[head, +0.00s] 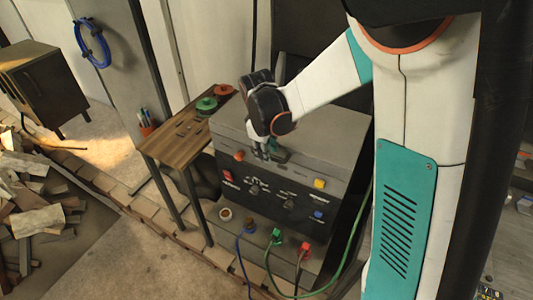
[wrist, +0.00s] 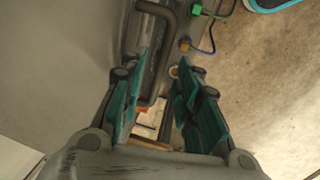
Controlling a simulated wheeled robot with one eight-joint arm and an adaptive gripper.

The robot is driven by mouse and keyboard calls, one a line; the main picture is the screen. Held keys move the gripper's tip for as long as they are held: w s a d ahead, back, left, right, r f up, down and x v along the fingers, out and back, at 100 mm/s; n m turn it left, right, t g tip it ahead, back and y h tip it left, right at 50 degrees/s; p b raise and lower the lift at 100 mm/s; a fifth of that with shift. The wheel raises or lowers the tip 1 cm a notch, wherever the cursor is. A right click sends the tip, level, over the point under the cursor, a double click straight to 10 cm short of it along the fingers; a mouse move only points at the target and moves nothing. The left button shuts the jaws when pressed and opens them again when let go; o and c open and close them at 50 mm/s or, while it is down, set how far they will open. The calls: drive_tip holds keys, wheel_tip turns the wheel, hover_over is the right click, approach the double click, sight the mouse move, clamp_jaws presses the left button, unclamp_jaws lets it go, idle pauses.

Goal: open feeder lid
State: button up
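A grey box-shaped machine with a dark front panel stands in the middle of the head view. Its flat grey top (head: 325,143) looks closed; I cannot tell for sure whether this is the feeder lid. My gripper (head: 266,153) points down at the top front edge of the machine. In the wrist view the fingers of my gripper (wrist: 167,75) are spread apart. In the head view my gripper hides most of the handle.
The front panel has a red button (head: 228,175), a yellow one (head: 319,184) and a blue one (head: 319,215). Cables run from green (head: 276,234) and red (head: 304,248) plugs below. A wooden side table (head: 178,140) stands close left. Scrap wood (head: 35,205) lies far left.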

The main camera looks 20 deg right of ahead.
drive_tip(key=shift+f, duration=0.55)
clamp_jaws()
drive_tip(key=shift+d+r, duration=0.1)
